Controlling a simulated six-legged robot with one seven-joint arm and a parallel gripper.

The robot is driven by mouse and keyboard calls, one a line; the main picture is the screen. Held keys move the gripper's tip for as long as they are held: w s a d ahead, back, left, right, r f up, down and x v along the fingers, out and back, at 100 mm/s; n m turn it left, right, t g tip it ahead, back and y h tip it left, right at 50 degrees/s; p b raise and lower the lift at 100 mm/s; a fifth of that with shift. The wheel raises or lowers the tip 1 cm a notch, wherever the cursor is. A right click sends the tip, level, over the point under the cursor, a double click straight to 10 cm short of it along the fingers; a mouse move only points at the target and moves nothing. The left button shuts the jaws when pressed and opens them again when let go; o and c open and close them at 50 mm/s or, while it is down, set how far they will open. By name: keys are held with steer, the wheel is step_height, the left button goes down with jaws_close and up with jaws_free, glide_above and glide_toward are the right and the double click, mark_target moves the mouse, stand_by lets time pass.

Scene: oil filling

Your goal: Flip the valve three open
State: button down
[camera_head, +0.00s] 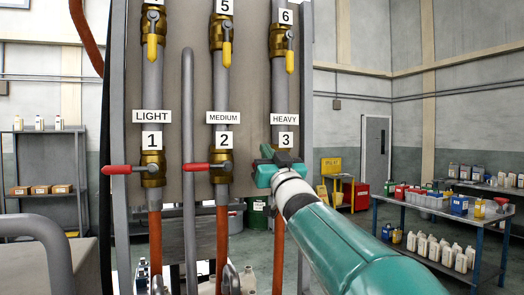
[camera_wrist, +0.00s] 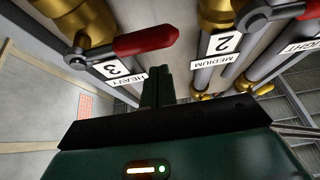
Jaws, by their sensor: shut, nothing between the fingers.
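Valve three has a brass body (camera_wrist: 82,22) and a red lever (camera_wrist: 146,40) in the wrist view, which shows the panel upside down. The lever points sideways, across its pipe. In the head view my gripper and arm hide most of this valve, below the "3" label (camera_head: 286,140). My gripper (camera_wrist: 157,72) is shut and empty, its fingers together close to the red lever. I cannot tell whether they touch it. In the head view my teal gripper (camera_head: 266,165) is in front of the right pipe.
Valve one's red lever (camera_head: 117,170) and valve two's red lever (camera_head: 196,167) point sideways to the left. Yellow levers (camera_head: 152,47) hang down on the upper valves. A grey vertical pipe (camera_head: 188,120) stands between the first two lines. A table with bottles (camera_head: 395,205) stands right.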

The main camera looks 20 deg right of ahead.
steer(key=shift+w+f, duration=0.2)
steer(key=shift+f, duration=0.8)
steer(key=shift+f+n+y, duration=0.55)
steer(key=shift+n+y, duration=0.25)
steer(key=shift+n, duration=0.5)
steer(key=d+f+n+g+y, duration=0.6)
steer(key=f+n+g+y, duration=0.1)
steer(key=n, duration=1.3)
steer(key=shift+d+f+n+g+y, duration=0.3)
steer(key=shift+d+f+g, duration=0.1)
steer(key=shift+f+g, duration=0.1)
steer(key=shift+r, duration=0.1)
